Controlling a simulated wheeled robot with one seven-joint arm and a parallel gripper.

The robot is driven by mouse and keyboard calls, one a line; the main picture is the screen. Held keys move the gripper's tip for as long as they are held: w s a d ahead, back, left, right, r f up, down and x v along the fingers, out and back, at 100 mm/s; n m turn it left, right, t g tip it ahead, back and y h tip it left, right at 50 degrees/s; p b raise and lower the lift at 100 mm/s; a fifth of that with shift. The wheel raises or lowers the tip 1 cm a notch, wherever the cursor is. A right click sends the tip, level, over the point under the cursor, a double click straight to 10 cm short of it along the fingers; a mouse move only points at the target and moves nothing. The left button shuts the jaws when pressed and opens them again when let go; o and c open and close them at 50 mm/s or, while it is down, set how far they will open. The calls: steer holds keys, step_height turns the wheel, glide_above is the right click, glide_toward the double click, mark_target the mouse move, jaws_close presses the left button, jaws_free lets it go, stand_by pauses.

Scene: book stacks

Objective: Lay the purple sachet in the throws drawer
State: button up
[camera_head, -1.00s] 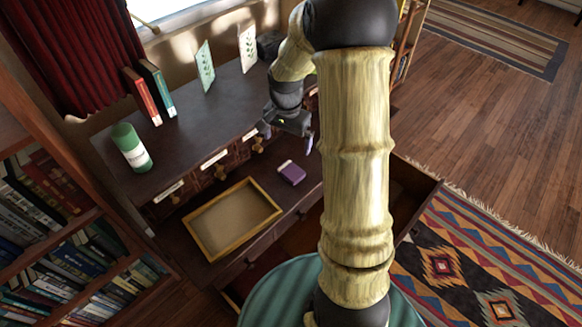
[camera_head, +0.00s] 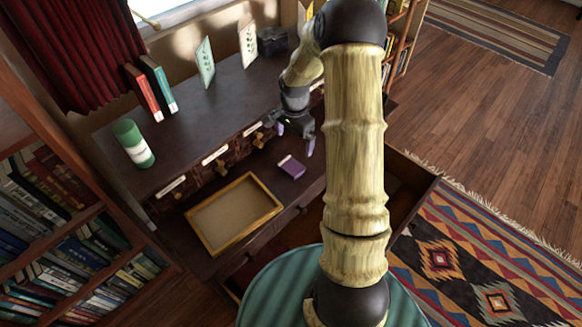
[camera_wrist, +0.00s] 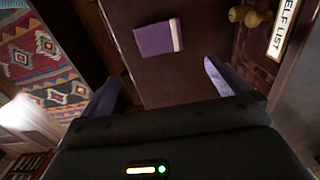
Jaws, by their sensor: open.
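The purple sachet (camera_head: 292,167), with a pale strip along one edge, lies flat on the dark lower ledge of the desk. It also shows in the wrist view (camera_wrist: 157,38), beyond and between my fingertips. My gripper (camera_head: 295,140) is open and empty, above the ledge and close to the sachet, apart from it. In the wrist view its two purple fingers (camera_wrist: 158,75) are spread wide. An open drawer (camera_head: 407,190) shows at the right, partly hidden behind my arm. I cannot read any label naming it the throws drawer.
A wooden-rimmed tray (camera_head: 236,178) lies left of the sachet. Small labelled drawers (camera_head: 215,157) line the back of the ledge; one label in the wrist view reads "ELF LIST". A green-capped cylinder (camera_head: 134,144), books (camera_head: 150,88) and cards stand on the desktop.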

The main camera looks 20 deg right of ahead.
glide_above(293, 164)
step_height(293, 164, down, 7)
steer(key=shift+d+r, duration=0.15)
steer(key=shift+r, duration=0.05)
steer(key=shift+a+f+p, duration=0.2)
steer(key=shift+f+p, duration=0.3)
steer(key=shift+f, duration=2.1)
steer(key=c, duration=1.1)
steer(key=shift+r, duration=0.15)
step_height(293, 164, up, 10)
steer(key=shift+f+b, duration=0.1)
steer(key=shift+b, duration=0.2)
